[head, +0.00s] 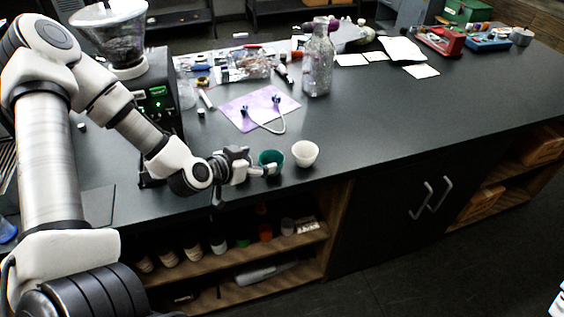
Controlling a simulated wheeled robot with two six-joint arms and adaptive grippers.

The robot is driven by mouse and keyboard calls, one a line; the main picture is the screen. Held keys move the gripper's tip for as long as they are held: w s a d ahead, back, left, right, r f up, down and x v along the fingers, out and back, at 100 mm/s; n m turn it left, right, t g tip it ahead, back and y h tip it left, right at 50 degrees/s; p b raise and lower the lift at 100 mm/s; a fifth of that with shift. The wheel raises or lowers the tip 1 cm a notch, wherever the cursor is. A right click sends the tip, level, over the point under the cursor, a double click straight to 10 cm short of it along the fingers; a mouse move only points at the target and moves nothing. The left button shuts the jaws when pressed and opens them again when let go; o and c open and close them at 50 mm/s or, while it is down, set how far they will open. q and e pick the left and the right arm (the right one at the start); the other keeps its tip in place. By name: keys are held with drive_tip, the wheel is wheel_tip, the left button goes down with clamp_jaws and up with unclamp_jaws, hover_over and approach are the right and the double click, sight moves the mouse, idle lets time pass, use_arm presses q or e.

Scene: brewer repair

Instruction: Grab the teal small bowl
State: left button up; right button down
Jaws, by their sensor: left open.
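The teal small bowl (271,158) stands on the dark countertop near its front edge, just left of a white bowl (305,153). My left gripper (270,170) reaches in from the left with its fingertips at the near side of the teal bowl, covering part of its lower wall. The gripper is open. I cannot tell whether a finger touches the bowl. My right gripper is not in view.
A coffee grinder (157,93) stands behind my left arm. The counter (400,120) to the right is clear.

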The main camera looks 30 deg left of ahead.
sight(279, 157)
use_arm(q)
drive_tip(key=shift+f, duration=0.15)
drive_tip(key=x, duration=0.6)
drive_tip(key=shift+d, duration=0.3)
drive_tip(key=shift+s, duration=0.2)
drive_tip(key=shift+c, duration=1.1)
drive_tip(key=c, duration=0.8)
